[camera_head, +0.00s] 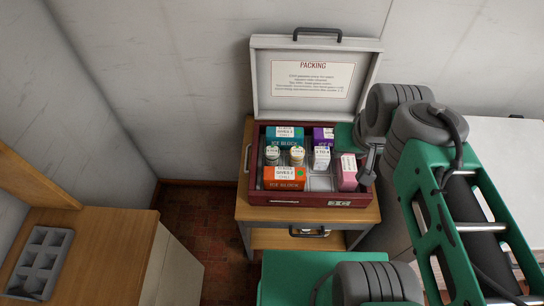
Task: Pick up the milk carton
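An open dark red box (312,200) holds several packed items. A pink carton with a white top (348,172) stands at its right end, and a white and purple carton (321,157) stands left of it. The print is too small to tell which one is the milk carton. My gripper (366,168) hangs at the box's right side, close beside the pink carton. Whether it touches the carton cannot be told. The arm hides part of the gripper, and its opening does not show clearly.
Teal (285,137), orange (284,178) and purple (323,138) blocks and two small jars fill the box's left and middle. The raised white lid (314,80) stands behind. The box sits on a wooden cart (280,215). A grey compartment tray (44,262) lies on the left counter.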

